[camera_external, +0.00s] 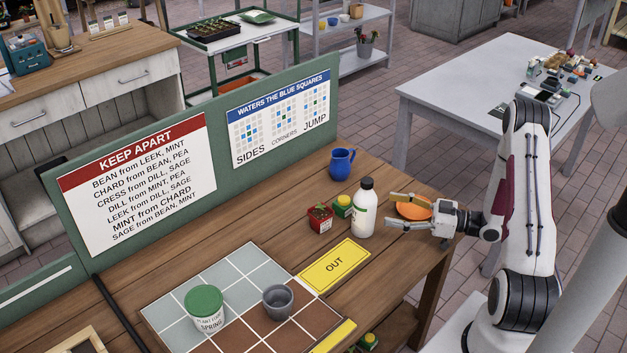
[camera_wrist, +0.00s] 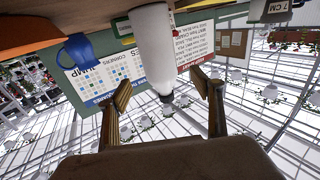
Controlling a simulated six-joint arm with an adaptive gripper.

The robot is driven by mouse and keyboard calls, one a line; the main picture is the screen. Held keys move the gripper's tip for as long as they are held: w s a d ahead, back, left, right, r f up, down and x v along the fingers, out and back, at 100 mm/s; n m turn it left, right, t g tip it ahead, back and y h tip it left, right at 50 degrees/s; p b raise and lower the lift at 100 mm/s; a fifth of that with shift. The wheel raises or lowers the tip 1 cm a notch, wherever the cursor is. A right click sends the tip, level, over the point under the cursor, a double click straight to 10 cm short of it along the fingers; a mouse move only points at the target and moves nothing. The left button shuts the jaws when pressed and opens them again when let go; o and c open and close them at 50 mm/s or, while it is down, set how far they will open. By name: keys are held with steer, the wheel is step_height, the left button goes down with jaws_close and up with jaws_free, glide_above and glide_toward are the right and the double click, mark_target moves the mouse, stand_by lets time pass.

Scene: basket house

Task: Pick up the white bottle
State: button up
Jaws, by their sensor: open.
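The white bottle (camera_external: 363,210) has a black cap and a green label and stands upright on the wooden table. In the wrist view the white bottle (camera_wrist: 153,45) shows upside down, with its dark cap between the fingertips in the picture. My gripper (camera_external: 388,210) is open and level, just right of the bottle, its fingers pointing at it. In the wrist view my gripper (camera_wrist: 165,88) has its two fingers spread wide with nothing held. I cannot tell whether a finger touches the bottle.
An orange plate (camera_external: 412,211) lies by the gripper. A red planter (camera_external: 320,219), a green-and-yellow box (camera_external: 343,206) and a blue mug (camera_external: 342,164) stand left of and behind the bottle.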

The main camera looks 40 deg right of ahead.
mark_target(367, 180)
steer(key=shift+x, duration=1.95)
steer(key=shift+x, duration=2.5)
steer(key=c, duration=1.7)
steer(key=shift+r, duration=0.2)
steer(key=shift+r, duration=4.85)
